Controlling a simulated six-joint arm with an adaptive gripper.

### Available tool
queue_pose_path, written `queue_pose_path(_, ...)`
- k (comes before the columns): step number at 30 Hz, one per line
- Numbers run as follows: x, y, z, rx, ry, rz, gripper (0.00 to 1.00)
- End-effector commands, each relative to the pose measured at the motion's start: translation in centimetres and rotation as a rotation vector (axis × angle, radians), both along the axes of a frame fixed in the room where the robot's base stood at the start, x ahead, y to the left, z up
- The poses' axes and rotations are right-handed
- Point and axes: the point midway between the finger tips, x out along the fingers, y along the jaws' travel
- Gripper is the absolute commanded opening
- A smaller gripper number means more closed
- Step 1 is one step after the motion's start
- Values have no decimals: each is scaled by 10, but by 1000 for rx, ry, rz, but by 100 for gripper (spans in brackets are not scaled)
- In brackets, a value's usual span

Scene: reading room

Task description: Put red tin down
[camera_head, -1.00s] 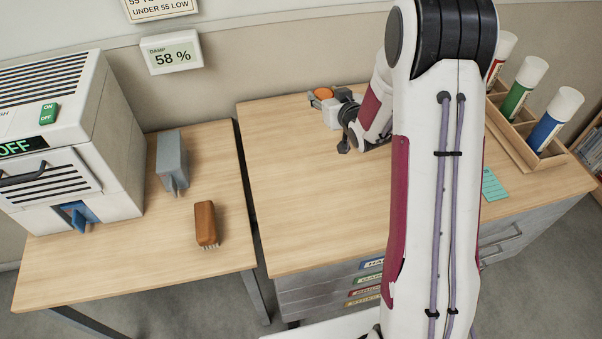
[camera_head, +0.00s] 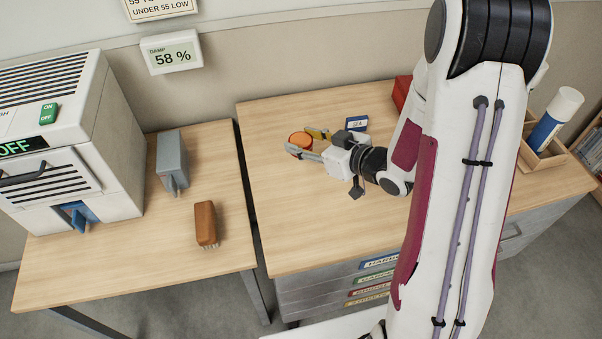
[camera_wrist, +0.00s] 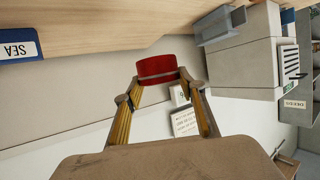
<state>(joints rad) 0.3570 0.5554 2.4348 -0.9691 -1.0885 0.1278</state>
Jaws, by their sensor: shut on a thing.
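The red tin (camera_head: 300,138) shows an orange top in the head view, over the left part of the right-hand wooden table (camera_head: 285,210). My gripper (camera_head: 304,145) reaches in from the right and is shut on the tin's sides. In the wrist view the tin (camera_wrist: 157,68) is a short red cylinder between the two fingertips (camera_wrist: 163,84).
A blue and white SEA label (camera_head: 356,123) lies behind my gripper, and a red box (camera_head: 402,92) stands at the back. A brown brush (camera_head: 206,224) and a grey device (camera_head: 172,160) are on the left table. The right table's front left is clear.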

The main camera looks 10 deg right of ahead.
Motion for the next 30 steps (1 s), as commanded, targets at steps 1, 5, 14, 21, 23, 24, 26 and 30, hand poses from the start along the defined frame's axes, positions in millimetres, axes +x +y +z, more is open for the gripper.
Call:
queue_pose_path(1,1,0,1,0,-1,-3,17)
queue_pose_path(5,1,0,1,0,0,-7,17)
queue_pose_path(14,1,-1,-1,0,0,-8,17)
queue_pose_path(21,1,0,-16,2,2,-7,17)
queue_pose_path(23,1,-1,-21,1,3,-7,17)
queue_pose_path(24,1,-1,-26,2,3,-8,17)
queue_pose_path(26,1,-1,-31,1,2,-8,17)
queue_pose_path(30,1,-1,-44,0,2,-7,17)
